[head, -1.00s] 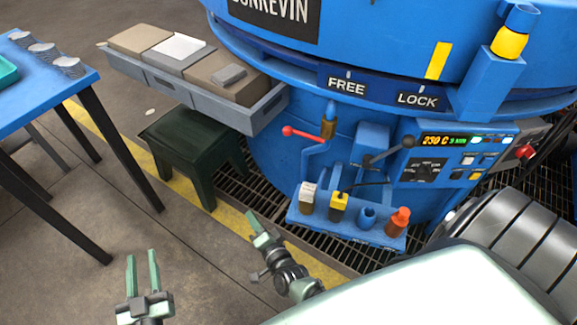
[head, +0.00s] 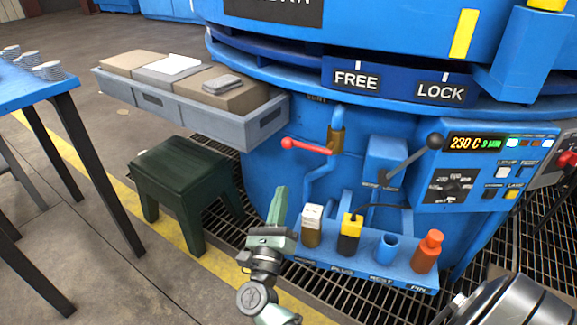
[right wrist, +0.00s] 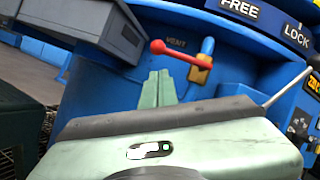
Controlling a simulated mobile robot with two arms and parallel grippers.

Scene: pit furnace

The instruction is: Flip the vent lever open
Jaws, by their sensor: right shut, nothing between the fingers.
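The vent lever (head: 306,146) is a red handle with a ball end, pointing left from a brass valve (head: 337,140) on a blue pipe, on the blue furnace wall. In the right wrist view the red lever (right wrist: 178,51) lies just beyond and above my fingertips, below the VENT label (right wrist: 176,42). My right gripper (head: 281,190) is shut and empty, its pale green fingers pointing up, below and left of the lever. In the right wrist view the gripper (right wrist: 158,75) appears apart from the lever.
A blue rack (head: 350,265) holding several tools stands right of my right gripper. A dark green stool (head: 185,170) stands to the left, under a grey tray (head: 215,125) of boxes. A black-knobbed lever (head: 412,160) and control panel (head: 470,175) are to the right.

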